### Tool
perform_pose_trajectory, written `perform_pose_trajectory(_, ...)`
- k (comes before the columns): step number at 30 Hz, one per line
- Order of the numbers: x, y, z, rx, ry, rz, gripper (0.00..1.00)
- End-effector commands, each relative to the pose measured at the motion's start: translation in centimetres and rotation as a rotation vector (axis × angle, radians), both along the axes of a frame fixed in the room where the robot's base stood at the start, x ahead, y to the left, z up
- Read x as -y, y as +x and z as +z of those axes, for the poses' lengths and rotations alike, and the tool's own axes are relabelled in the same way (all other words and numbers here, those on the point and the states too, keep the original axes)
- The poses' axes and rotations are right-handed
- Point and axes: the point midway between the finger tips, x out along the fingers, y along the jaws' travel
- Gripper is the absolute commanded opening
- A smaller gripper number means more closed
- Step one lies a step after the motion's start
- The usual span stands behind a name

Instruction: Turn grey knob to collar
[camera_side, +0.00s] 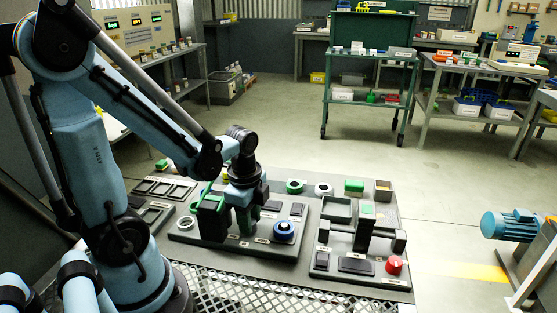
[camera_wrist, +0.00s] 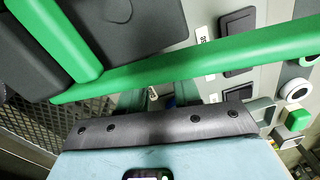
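My gripper (camera_side: 241,207) points down over the dark panel, just right of a dark upright block (camera_side: 211,220) with a green bar. In the wrist view the green bar (camera_wrist: 200,62) crosses in front of my gripper, hiding most of its fingers, so its opening and contact are unclear. I cannot make out a grey knob or its collar with certainty. A light grey ring (camera_side: 185,223) lies at the panel's left.
A green ring (camera_side: 294,186) and a pale ring (camera_side: 323,189) lie behind the panel. On the right stand a dark post with a crossbar (camera_side: 364,228) and a red button (camera_side: 394,265). A blue motor (camera_side: 508,224) is farther right, across open floor.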

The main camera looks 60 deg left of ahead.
Motion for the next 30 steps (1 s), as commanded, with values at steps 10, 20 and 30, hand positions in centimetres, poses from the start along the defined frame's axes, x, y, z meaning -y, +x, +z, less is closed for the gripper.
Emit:
perform_pose_trajectory(10, 0.01, 0.01, 0.01, 0.000, 0.000, 0.028, 0.02)
perform_pose_trajectory(20, 0.05, 0.06, 0.00, 0.000, -0.001, 0.214, 0.02)
perform_pose_trajectory(30, 0.06, 0.10, 0.00, 0.000, -0.002, 0.429, 0.02)
